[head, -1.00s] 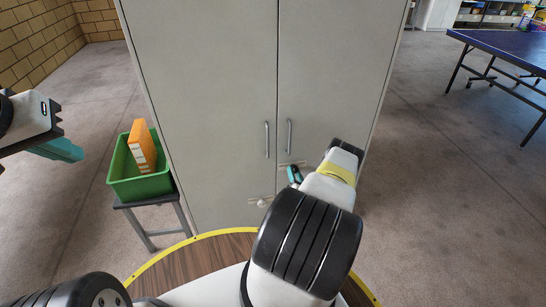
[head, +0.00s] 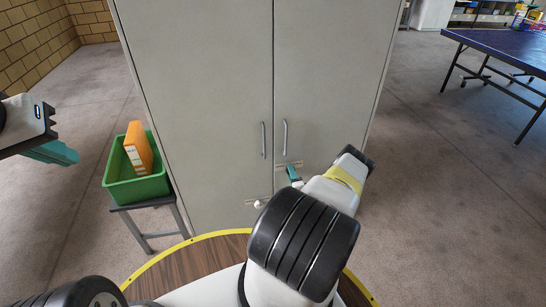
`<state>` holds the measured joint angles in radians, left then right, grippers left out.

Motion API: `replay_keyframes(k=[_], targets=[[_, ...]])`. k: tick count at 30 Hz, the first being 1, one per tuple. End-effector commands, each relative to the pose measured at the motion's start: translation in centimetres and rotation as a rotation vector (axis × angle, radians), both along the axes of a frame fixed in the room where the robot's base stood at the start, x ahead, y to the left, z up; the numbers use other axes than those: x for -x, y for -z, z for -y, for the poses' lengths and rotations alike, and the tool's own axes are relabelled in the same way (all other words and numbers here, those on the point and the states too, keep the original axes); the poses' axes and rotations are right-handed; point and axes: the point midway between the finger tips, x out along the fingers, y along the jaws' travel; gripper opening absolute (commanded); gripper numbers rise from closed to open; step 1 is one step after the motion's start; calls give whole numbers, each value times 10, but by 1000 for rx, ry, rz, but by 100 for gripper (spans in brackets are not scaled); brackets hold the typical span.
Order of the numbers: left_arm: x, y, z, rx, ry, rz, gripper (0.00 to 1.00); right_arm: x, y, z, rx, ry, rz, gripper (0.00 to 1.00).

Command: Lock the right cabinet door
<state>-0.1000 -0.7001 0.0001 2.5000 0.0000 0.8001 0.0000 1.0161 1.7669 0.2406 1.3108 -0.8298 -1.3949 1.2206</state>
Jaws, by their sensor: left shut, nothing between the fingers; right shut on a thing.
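The grey cabinet has a right door (head: 330,80) and a left door (head: 205,90), both closed, with a bar handle each. A pale lock plate (head: 289,164) sits on the right door below its handle (head: 285,137). My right gripper (head: 294,176) is at this plate, shut on a small part there. The fingers and wrist hide that part, and I cannot tell its position. A second plate with a whitish knob (head: 259,204) sits lower, on the left door. My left gripper (head: 55,153) is shut and empty at the far left, away from the cabinet.
A blue table-tennis table (head: 505,52) is at the right. The floor (head: 440,190) between is clear.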

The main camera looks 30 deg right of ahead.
Motion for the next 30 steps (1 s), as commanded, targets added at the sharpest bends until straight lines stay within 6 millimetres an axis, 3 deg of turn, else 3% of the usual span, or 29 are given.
replay_keyframes(k=[22,23,24,26,30], targets=[[0,0,0,0,0,0,0,0,1,0,-94,0,20,0],[0,0,0,0,0,0,0,0,1,0,-94,0,20,41],[0,0,0,0,0,0,0,0,1,0,-94,0,20,49],[0,0,0,0,0,0,0,0,1,0,-93,0,20,61],[0,0,0,0,0,0,0,0,0,0,-93,0,21,61]])
